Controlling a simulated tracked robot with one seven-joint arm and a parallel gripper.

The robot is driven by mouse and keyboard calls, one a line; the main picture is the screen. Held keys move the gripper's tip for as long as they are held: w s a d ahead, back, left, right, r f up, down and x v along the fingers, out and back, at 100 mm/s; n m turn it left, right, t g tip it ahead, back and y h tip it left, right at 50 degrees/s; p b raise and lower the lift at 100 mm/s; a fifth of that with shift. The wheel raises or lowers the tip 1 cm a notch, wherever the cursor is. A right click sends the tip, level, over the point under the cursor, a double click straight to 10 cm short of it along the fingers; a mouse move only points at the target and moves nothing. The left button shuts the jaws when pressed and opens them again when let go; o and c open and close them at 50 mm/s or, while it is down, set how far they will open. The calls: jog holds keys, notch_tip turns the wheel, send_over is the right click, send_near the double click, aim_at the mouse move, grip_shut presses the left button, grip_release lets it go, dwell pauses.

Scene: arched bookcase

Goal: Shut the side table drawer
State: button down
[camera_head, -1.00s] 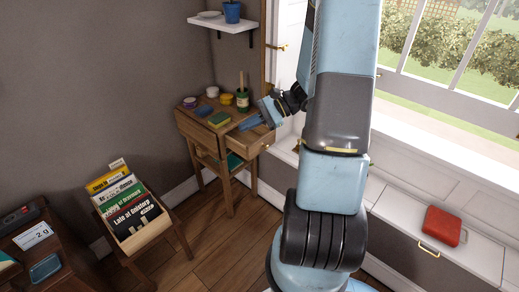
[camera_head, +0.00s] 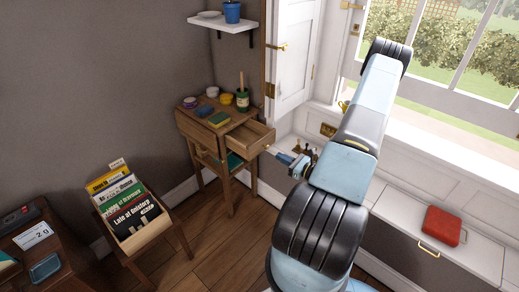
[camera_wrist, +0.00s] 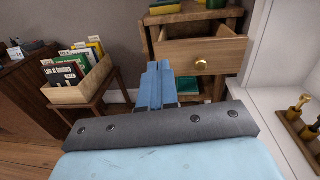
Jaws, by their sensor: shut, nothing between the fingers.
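The wooden side table (camera_head: 211,132) stands against the grey wall in the head view. Its drawer (camera_head: 250,138) is pulled out toward the right. In the wrist view the open drawer (camera_wrist: 200,52) shows its front with a round brass knob (camera_wrist: 201,64), and the inside that shows looks empty. My gripper (camera_head: 276,151) is to the right of and a little below the drawer front, apart from it in the head view. In the wrist view my gripper (camera_wrist: 155,70) is shut and empty, with its tips left of the knob and pointing toward the table.
Jars, a sponge and a brush pot (camera_head: 242,100) stand on the tabletop. A box of books (camera_head: 135,222) sits on a stand to the left. The white window seat (camera_head: 390,205) with a red case (camera_head: 442,226) lies right. Floor before the table is clear.

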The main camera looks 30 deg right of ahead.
aim_at(255, 144)
jog(key=shift+m+t+h, duration=0.3)
jog(key=shift+m+h, duration=0.4)
jog(key=shift+m, duration=0.1)
jog(key=f+x, duration=0.1)
jog(key=x, duration=0.7)
jog(key=f+x, duration=0.1)
jog(key=x, duration=0.4)
jog(key=shift+w+d+f, duration=0.1)
jog(key=shift+d+f, duration=0.25)
jog(key=shift+d, duration=0.05)
jog(key=shift+d, duration=0.1)
